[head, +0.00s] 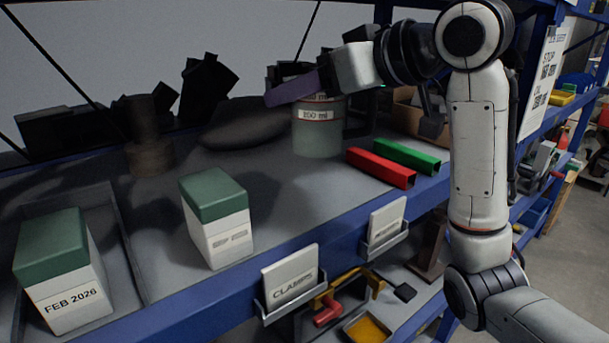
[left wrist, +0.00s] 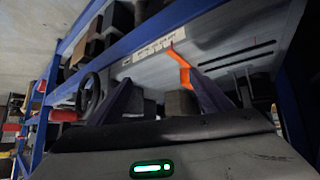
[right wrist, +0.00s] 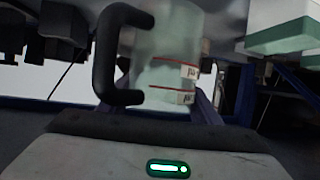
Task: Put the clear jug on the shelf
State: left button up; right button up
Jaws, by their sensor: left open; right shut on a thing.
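Red (head: 381,168) and green (head: 408,156) blocks lie right of the jug. A green-topped white box (head: 215,220) and a "FEB 2026" box (head: 62,275) stand to the left. Dark objects (head: 208,88) line the back. An orange piece (left wrist: 180,66) shows near my left fingers.

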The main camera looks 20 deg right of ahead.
aim_at(304, 125)
jog(key=f, duration=0.5)
jog(key=shift+s, duration=0.4)
notch_tip(304, 125, down, 4)
jog(key=shift+f, duration=0.1)
jog(key=shift+w+f, duration=0.1)
jog(key=o, duration=1)
pick_arm(q)
jog(key=shift+s+f, duration=0.25)
jog(key=shift+s, duration=0.5)
pick_arm(e)
jog(key=shift+o, duration=0.3)
pick_arm(q)
jog(key=shift+s, duration=0.15)
